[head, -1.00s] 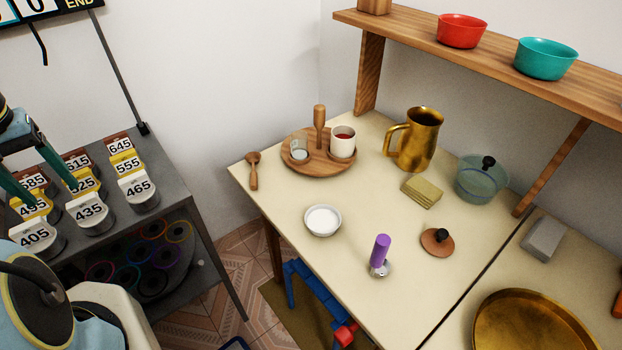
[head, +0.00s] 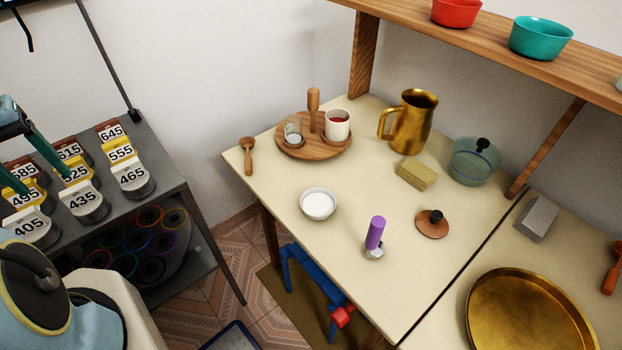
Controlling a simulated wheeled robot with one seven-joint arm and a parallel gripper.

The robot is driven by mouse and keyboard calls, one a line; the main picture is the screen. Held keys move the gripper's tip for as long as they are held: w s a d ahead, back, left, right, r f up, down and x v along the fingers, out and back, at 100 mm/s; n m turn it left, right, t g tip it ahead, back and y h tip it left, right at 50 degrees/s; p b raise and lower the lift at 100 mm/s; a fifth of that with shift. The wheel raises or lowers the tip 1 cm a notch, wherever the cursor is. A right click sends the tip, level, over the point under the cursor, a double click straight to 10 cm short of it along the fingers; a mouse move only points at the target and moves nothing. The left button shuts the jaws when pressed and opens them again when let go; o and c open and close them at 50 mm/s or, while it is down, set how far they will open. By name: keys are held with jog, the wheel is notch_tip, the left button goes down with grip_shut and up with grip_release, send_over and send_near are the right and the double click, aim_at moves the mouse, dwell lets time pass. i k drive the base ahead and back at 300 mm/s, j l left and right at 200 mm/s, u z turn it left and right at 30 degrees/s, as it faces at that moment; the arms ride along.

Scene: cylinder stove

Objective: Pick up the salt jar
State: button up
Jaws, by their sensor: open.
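A small clear glass jar (head: 293,131) with pale contents stands on the left part of a round wooden tray (head: 311,153) on the cream table; it may be the salt jar, but I see no label. A white cup (head: 338,125) with red contents stands beside it on the right, and the tray's upright wooden handle (head: 314,105) rises behind and between them. My gripper (head: 46,186) is at the far left, over the dark rack, open and empty, far from the tray. Its two teal fingers are spread apart.
Weights with number labels (head: 83,201) fill the rack top below my gripper. On the table are a wooden spoon (head: 247,157), white bowl (head: 318,204), brass pitcher (head: 411,122), sponge (head: 416,174), purple-handled tool (head: 376,236) and glass pot (head: 474,162). A wooden shelf (head: 470,40) overhangs the back.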

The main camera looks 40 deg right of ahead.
aim_at(293, 122)
jog(key=z, duration=1.4)
jog(key=k, duration=0.4)
jog(key=k+u, duration=0.1)
jog(key=u, duration=1.35)
jog(key=k+u, duration=0.3)
jog(key=k, duration=0.2)
jog(key=k+u, duration=0.25)
jog(key=k, duration=0.2)
